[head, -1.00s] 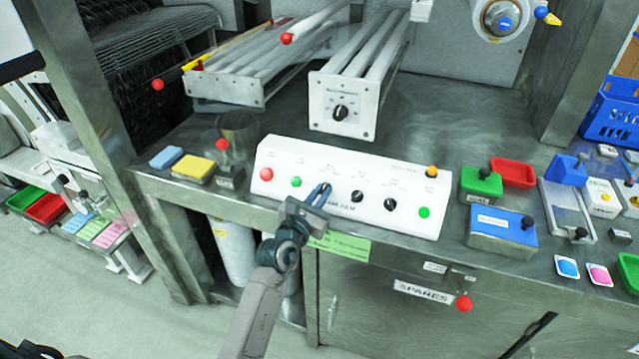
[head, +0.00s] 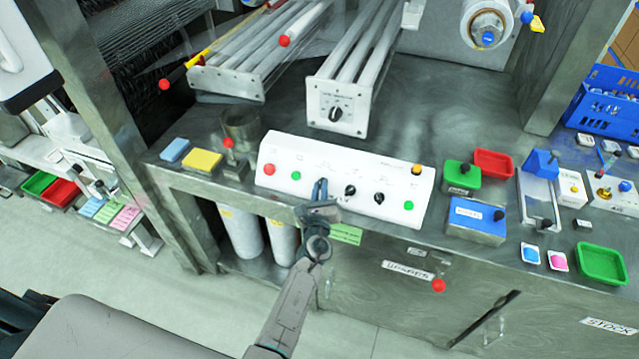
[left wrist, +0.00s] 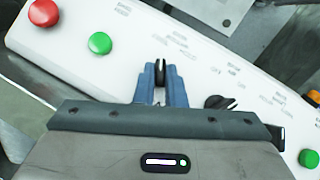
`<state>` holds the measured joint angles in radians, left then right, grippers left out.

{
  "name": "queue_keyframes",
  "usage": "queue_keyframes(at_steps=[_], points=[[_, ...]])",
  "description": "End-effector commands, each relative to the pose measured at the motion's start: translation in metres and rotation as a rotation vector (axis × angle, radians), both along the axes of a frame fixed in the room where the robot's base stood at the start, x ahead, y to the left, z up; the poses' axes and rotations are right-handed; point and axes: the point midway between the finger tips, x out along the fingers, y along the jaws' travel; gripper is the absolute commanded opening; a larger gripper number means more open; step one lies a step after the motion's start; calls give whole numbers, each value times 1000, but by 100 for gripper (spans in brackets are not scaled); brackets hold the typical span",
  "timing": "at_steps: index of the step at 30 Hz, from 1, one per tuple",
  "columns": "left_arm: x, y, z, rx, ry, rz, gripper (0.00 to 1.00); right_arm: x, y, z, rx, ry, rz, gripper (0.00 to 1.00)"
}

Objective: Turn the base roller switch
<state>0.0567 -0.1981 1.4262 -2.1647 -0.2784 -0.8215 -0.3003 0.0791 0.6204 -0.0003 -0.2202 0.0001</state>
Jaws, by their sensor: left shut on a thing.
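A white control panel (head: 300,165) stands on the steel bench, with a row of black rotary knobs between coloured buttons. My left gripper (head: 321,188) reaches the panel from the front. In the left wrist view its blue fingers (left wrist: 160,82) are shut on the leftmost black knob (left wrist: 160,72), one finger on each side. The fingers hide much of this knob. To its right are a middle black knob (head: 350,190) and a right black knob (head: 379,198). The small panel labels are not legible. My right gripper is not in view.
A red button (head: 269,169) and green button (head: 295,175) lie left of the held knob. An orange button (head: 416,169) and another green button (head: 408,205) are at the right end. A roller unit with its own dial (head: 335,114) stands behind.

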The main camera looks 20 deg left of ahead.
Motion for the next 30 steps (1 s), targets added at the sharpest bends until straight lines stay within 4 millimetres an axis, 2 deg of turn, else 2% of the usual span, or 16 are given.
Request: queue_keyframes(at_steps=[1, 10, 24, 25, 27, 30], points=[[2, 0, 5, -19, -5, 15, 0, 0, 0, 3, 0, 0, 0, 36], [2, -1, 4, -84, -3, 60, 0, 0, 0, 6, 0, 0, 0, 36], [2, -1, 4, -94, -2, 66, 0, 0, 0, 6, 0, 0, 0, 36], [2, -1, 4, -93, -2, 66, 16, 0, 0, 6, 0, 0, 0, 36], [2, -1, 4, -93, -2, 66, 30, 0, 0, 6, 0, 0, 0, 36], [1, -1, 3, -92, 0, 66, 32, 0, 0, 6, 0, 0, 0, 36]])
